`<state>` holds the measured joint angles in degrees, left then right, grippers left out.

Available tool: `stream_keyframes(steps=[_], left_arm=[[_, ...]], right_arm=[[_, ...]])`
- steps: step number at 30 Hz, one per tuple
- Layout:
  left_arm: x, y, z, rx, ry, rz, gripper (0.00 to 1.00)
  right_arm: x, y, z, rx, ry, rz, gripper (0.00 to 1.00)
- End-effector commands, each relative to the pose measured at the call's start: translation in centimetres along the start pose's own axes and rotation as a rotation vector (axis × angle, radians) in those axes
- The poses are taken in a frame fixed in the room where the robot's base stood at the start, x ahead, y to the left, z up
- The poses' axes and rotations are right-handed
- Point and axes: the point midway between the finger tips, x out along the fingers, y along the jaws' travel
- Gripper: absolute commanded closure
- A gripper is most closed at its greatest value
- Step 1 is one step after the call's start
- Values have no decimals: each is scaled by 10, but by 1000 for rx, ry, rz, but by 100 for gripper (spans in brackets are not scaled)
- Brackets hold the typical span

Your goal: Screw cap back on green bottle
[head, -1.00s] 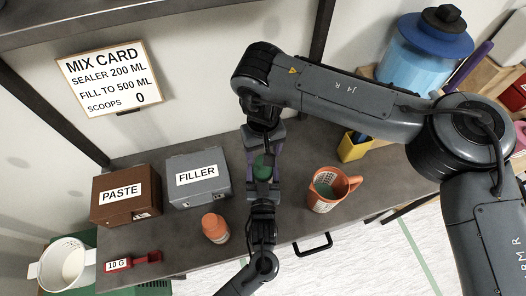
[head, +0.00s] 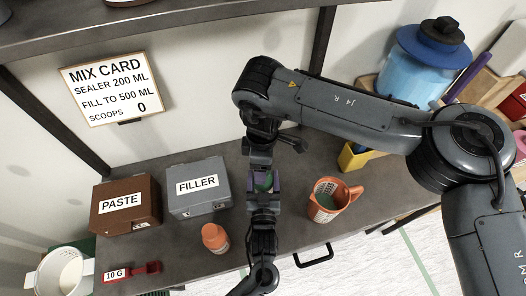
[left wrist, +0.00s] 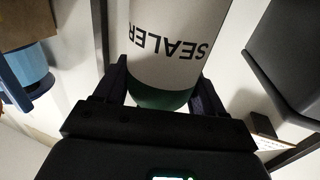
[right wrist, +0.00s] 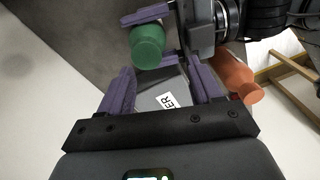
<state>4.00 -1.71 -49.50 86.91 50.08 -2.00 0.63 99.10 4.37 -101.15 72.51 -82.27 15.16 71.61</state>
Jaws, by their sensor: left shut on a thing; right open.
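The green bottle (head: 264,182) is clasped in my left gripper (head: 264,190) above the front of the counter. In the left wrist view it shows a white SEALER label (left wrist: 175,45), upside down, with green below it. In the right wrist view its round green end (right wrist: 148,45) sticks out between the left fingers; I cannot tell whether this is the cap. My right gripper (right wrist: 160,78) is open and empty, just behind the bottle in the head view and apart from it. No separate loose cap shows.
An orange bottle (head: 214,238) stands left of my left arm, and an orange measuring jug (head: 333,197) stands to its right. The FILLER box (head: 198,202) and PASTE box (head: 125,222) are at the left. A red scoop (head: 135,272) lies in front.

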Motion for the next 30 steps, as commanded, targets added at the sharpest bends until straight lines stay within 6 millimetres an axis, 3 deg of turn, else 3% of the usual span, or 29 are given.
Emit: stream_keyframes(steps=[9,15,20,30], left_arm=[[0,0,0,0,-1,0,100],[0,0,0,0,-1,0,100],[0,0,0,0,-1,0,100],[0,0,0,0,-1,0,100]], right_arm=[[-4,-2,-1,-666,5,-11,36],[-10,0,-1,-979,2,-8,36],[-20,4,1,-1128,-19,4,36],[-35,12,3,-1121,-54,33,36]])
